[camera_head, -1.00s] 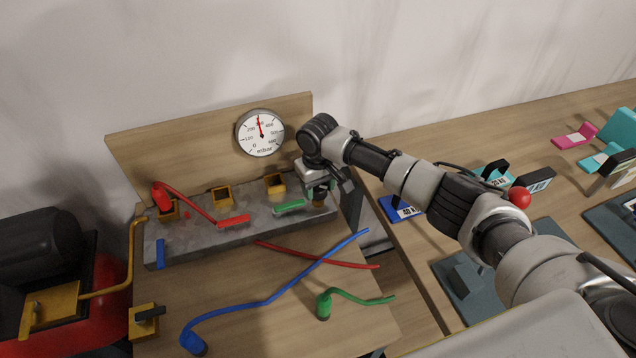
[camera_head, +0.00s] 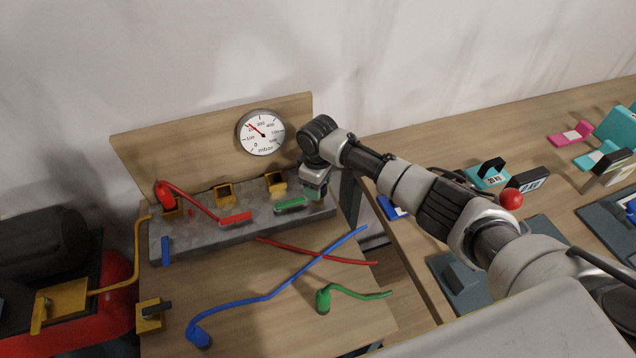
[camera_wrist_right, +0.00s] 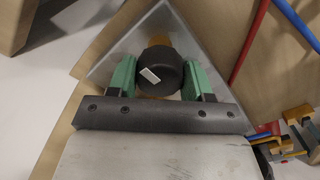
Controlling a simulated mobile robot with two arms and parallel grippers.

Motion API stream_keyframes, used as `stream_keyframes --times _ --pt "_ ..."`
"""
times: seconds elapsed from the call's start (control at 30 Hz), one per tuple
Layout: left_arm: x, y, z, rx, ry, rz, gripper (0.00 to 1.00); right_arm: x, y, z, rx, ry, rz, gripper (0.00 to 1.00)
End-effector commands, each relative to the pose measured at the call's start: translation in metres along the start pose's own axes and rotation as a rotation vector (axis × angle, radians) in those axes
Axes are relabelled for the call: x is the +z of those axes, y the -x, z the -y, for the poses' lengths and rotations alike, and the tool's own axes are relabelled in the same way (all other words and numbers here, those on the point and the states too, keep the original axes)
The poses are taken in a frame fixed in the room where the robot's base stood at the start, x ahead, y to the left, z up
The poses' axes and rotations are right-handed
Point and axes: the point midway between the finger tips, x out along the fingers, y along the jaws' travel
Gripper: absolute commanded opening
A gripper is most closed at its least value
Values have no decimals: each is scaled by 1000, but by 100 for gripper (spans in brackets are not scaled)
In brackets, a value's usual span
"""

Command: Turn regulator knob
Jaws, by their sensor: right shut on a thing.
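The regulator knob (camera_wrist_right: 160,71) is a dark round knob with a white mark, seen in the right wrist view. My right gripper (camera_wrist_right: 161,78) is shut on it, with one green finger at each side. In the head view my right gripper (camera_head: 316,192) is at the right end of the grey block, and the arm hides the knob there. The pressure gauge (camera_head: 261,133) is a white dial marked mbar on the wooden back board. Its red needle points to the upper left. My left gripper is not in view.
The grey block (camera_head: 205,236) carries yellow fittings and red, green and blue parts. Red, blue (camera_head: 270,296) and green (camera_head: 350,293) hoses lie on the bench in front. A red tank (camera_head: 100,315) stands at the left. A second table (camera_head: 410,250) is at the right.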

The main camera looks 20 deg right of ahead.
Motion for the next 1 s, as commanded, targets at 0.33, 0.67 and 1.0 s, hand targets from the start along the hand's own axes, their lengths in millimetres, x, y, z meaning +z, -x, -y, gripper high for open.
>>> stream_keyframes --times 0.33,0.67,1.0 --pt "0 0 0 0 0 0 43 -1 1 -1 2 8 -4 27" --pt "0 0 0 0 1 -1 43 -1 1 0 1 7 -2 76" --pt "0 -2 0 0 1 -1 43 -1 12 -1 1 7 -4 76"
